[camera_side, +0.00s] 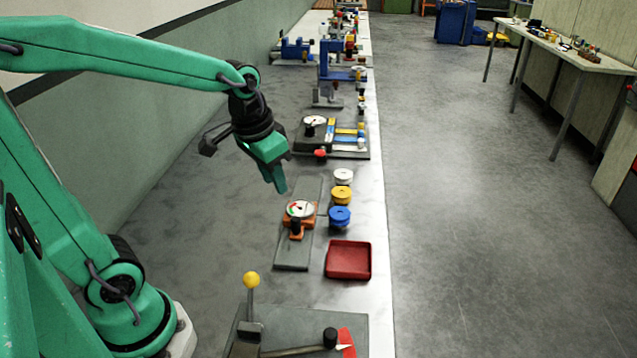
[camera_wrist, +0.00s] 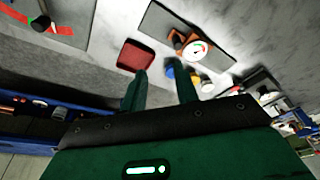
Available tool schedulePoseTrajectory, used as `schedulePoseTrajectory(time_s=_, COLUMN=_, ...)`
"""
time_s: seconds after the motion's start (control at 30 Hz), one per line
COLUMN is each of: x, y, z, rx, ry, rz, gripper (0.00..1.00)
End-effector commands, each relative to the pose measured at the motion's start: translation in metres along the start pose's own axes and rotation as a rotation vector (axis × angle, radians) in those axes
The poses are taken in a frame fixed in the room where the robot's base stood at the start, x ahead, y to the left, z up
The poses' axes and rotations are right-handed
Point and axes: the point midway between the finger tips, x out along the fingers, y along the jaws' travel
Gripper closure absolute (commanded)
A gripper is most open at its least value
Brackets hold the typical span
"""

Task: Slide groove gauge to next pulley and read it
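The groove gauge (camera_side: 300,211) is a white dial with a red and green scale on an orange carriage with a black knob. It sits on a grey plate (camera_side: 291,262), beside the blue pulley (camera_side: 340,217). A yellow pulley (camera_side: 342,194) and a white pulley (camera_side: 343,176) stand behind the blue one in a row. I cannot tell whether the gauge touches a pulley. My gripper (camera_side: 278,189) hangs above and behind the gauge, apart from it. The wrist view shows the gauge dial (camera_wrist: 196,49) beyond my two spread, empty fingers (camera_wrist: 160,70). The needle reading is too small to tell.
A red tray (camera_side: 348,260) lies in front of the pulleys. A yellow-knobbed lever (camera_side: 251,281) stands on a nearer grey plate. Another dial fixture (camera_side: 316,122) and blue devices (camera_side: 334,70) stand farther along the bench. Bare grey bench lies left of the gauge.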

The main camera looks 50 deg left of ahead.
Motion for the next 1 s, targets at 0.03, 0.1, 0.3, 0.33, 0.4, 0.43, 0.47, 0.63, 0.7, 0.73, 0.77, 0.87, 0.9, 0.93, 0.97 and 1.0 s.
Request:
schedulePoseTrajectory(time_s=0.03, x=0.008, y=-0.003, z=-0.005, rx=-0.001, ry=-0.024, rz=0.0, gripper=0.7)
schedulePoseTrajectory(time_s=0.1, x=0.019, y=-0.007, z=-0.012, rx=-0.001, ry=-0.05, rz=0.001, gripper=0.7)
schedulePoseTrajectory(time_s=0.3, x=0.051, y=-0.019, z=-0.03, rx=0.0, ry=-0.124, rz=0.005, gripper=0.7)
schedulePoseTrajectory(time_s=0.33, x=0.057, y=-0.021, z=-0.032, rx=-0.001, ry=-0.136, rz=0.006, gripper=0.7)
schedulePoseTrajectory(time_s=0.4, x=0.07, y=-0.025, z=-0.037, rx=-0.001, ry=-0.161, rz=0.009, gripper=0.7)
schedulePoseTrajectory(time_s=0.43, x=0.075, y=-0.027, z=-0.039, rx=-0.001, ry=-0.172, rz=0.01, gripper=0.7)
schedulePoseTrajectory(time_s=0.47, x=0.08, y=-0.029, z=-0.041, rx=-0.001, ry=-0.182, rz=0.012, gripper=0.7)
schedulePoseTrajectory(time_s=0.63, x=0.105, y=-0.037, z=-0.047, rx=-0.001, ry=-0.226, rz=0.018, gripper=0.7)
schedulePoseTrajectory(time_s=0.7, x=0.111, y=-0.039, z=-0.048, rx=-0.001, ry=-0.238, rz=0.02, gripper=0.7)
schedulePoseTrajectory(time_s=0.73, x=0.113, y=-0.039, z=-0.049, rx=-0.001, ry=-0.241, rz=0.02, gripper=0.7)
schedulePoseTrajectory(time_s=0.77, x=0.115, y=-0.04, z=-0.049, rx=0.0, ry=-0.244, rz=0.021, gripper=0.7)
schedulePoseTrajectory(time_s=0.87, x=0.118, y=-0.041, z=-0.049, rx=0.0, ry=-0.249, rz=0.022, gripper=0.7)
schedulePoseTrajectory(time_s=0.9, x=0.118, y=-0.041, z=-0.049, rx=0.0, ry=-0.249, rz=0.022, gripper=0.7)
schedulePoseTrajectory(time_s=0.93, x=0.118, y=-0.041, z=-0.05, rx=0.0, ry=-0.249, rz=0.022, gripper=0.7)
schedulePoseTrajectory(time_s=0.97, x=0.118, y=-0.041, z=-0.049, rx=0.0, ry=-0.249, rz=0.022, gripper=0.7)
schedulePoseTrajectory(time_s=1.0, x=0.118, y=-0.041, z=-0.049, rx=0.0, ry=-0.249, rz=0.022, gripper=0.7)
